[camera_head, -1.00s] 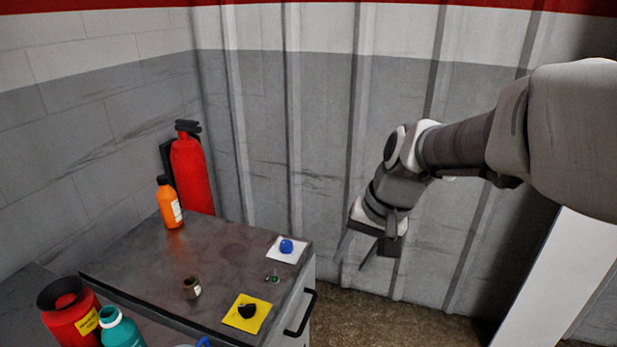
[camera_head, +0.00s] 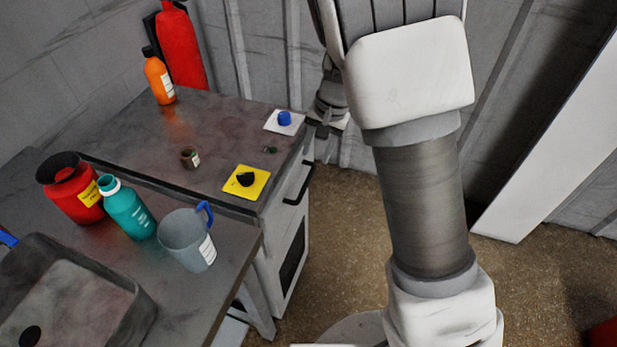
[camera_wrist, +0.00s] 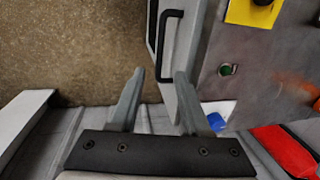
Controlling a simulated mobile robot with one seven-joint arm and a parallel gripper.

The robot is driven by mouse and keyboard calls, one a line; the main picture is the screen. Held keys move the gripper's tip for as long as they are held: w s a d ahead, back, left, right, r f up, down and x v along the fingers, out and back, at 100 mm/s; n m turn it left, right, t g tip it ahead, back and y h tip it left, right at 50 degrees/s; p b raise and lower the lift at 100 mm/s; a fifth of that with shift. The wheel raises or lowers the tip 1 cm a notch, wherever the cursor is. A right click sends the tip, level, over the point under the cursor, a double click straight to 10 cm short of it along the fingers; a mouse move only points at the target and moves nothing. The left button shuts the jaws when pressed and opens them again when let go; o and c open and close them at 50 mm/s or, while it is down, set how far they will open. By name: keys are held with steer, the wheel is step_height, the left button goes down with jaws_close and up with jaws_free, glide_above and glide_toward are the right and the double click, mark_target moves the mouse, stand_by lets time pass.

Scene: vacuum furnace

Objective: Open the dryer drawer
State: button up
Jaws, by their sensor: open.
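A white cabinet with a dark worktop (camera_head: 225,125) stands left of my arm. Its pale drawer front (camera_head: 290,203) carries a black bar handle (camera_head: 299,186) and appears closed. The handle (camera_wrist: 168,40) also shows in the wrist view, with its lower end between my fingertips in the picture. My gripper (camera_wrist: 160,72) is open and empty. Its right finger appears close to the cabinet's front; I cannot tell the exact gap to the handle. In the head view my forearm mostly hides the hand, and the fingertips are unclear.
A grey jug (camera_head: 187,240) stands nearer. The floor (camera_head: 340,235) in front is clear.

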mark_target(307, 182)
steer(key=f, duration=0.3)
steer(key=a+f+b, duration=0.1)
steer(key=f, duration=0.3)
steer(key=a+f, duration=0.1)
steer(key=f, duration=0.2)
steer(key=shift+w+f+b, duration=0.4)
jaws_close()
stand_by(0.8)
